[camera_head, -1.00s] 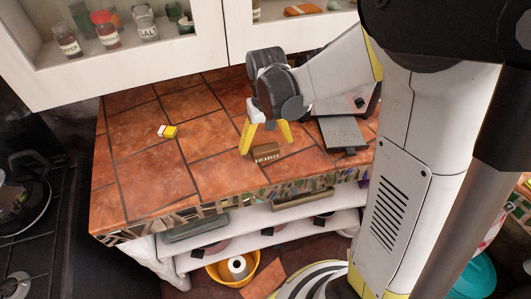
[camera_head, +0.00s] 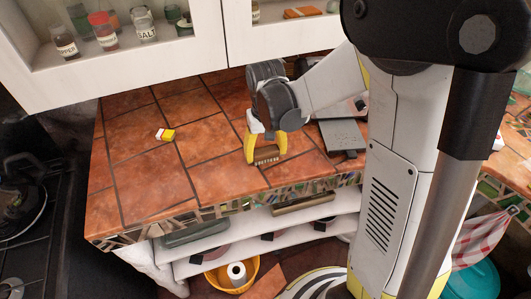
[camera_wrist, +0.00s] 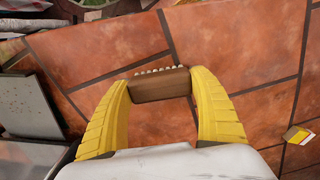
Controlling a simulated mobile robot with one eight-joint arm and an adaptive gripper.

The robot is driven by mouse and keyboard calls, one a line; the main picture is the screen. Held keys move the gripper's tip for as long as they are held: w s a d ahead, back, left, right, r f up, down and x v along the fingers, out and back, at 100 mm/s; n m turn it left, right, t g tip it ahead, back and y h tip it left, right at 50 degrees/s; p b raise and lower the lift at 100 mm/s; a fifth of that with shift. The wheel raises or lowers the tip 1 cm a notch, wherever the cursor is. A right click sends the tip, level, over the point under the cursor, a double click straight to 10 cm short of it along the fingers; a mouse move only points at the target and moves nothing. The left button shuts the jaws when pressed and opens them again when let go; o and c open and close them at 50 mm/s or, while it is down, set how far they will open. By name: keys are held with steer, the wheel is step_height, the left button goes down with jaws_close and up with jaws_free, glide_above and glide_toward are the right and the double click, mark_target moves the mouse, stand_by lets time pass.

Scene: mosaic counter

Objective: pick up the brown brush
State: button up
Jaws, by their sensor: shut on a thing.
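The brown brush (camera_head: 266,157) is a small block with a row of pale bristles along one edge. It is between the yellow fingers of my gripper (camera_head: 267,152), over the tiled counter near its front edge. In the wrist view the brush (camera_wrist: 160,84) spans the gap between the two fingertips (camera_wrist: 160,86), touching both, with its bristles facing away from the palm. My gripper is shut on it. I cannot tell whether the brush is clear of the tiles.
A small yellow, white and red box (camera_head: 165,134) lies on the counter (camera_head: 130,185) to the left. A grey flat object (camera_head: 341,137) lies to the right of my gripper. A white cabinet (camera_head: 150,65) hangs above the back. The counter's left part is mostly clear.

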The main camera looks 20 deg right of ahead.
mark_target(269, 150)
steer(key=r, duration=0.1)
steer(key=r+p, duration=0.1)
steer(key=r, duration=0.1)
steer(key=r+p, duration=0.1)
steer(key=shift+s+d+r, duration=0.2)
steer(key=shift+d+r, duration=0.2)
steer(key=s+d+r+p, duration=0.3)
steer(key=s+d+r, duration=0.2)
steer(key=d, duration=0.4)
steer(key=shift+s+d+r, duration=0.15)
steer(key=shift+d+r, duration=0.05)
steer(key=shift+r, duration=0.3)
